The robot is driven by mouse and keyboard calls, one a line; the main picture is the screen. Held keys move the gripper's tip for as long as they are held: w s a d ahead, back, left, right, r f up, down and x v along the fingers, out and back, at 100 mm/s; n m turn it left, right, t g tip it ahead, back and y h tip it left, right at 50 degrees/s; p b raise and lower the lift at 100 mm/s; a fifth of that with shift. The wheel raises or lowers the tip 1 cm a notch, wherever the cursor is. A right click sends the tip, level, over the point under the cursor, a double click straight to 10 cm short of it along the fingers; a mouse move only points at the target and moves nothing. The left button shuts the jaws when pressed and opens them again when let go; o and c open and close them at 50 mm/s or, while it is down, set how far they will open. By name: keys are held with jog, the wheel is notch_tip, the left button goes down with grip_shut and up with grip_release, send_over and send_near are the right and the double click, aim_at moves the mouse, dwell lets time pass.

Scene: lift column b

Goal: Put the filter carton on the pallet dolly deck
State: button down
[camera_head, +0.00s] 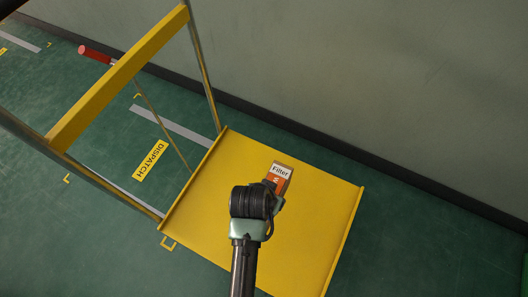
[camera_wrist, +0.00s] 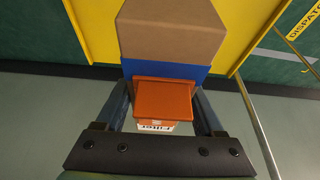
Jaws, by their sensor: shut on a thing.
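The filter carton (camera_head: 279,172), orange with a white "Filter" label, shows just beyond my gripper (camera_head: 272,189) in the head view. It is over the yellow pallet dolly deck (camera_head: 321,205). In the wrist view the carton's orange face (camera_wrist: 163,94) sits between the two fingers of my gripper (camera_wrist: 162,100), which is shut on it. The label shows below that face, upside down. I cannot tell whether the carton's underside touches the deck. My wrist and arm hide part of the deck and the carton's near end.
A brown box with a blue band (camera_wrist: 172,30) shows just past the carton in the wrist view; I cannot make it out in the head view. The dolly's yellow handle frame (camera_head: 120,76) rises at left. A grey wall (camera_head: 390,80) runs behind. The deck's right side looks clear.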

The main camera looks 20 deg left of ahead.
jog(key=a+f+b, duration=0.1)
jog(key=f+b, duration=0.5)
jog(key=f, duration=0.1)
jog(key=a+f+b, duration=0.1)
jog(key=f+b, duration=0.6)
jog(key=a+f+b, duration=0.1)
jog(key=f+b, duration=0.5)
jog(key=f, duration=0.1)
jog(key=shift+w+f+b, duration=0.1)
jog(key=shift+f+b, duration=0.15)
jog(key=shift+b, duration=0.1)
jog(key=shift+r, duration=0.1)
grip_release()
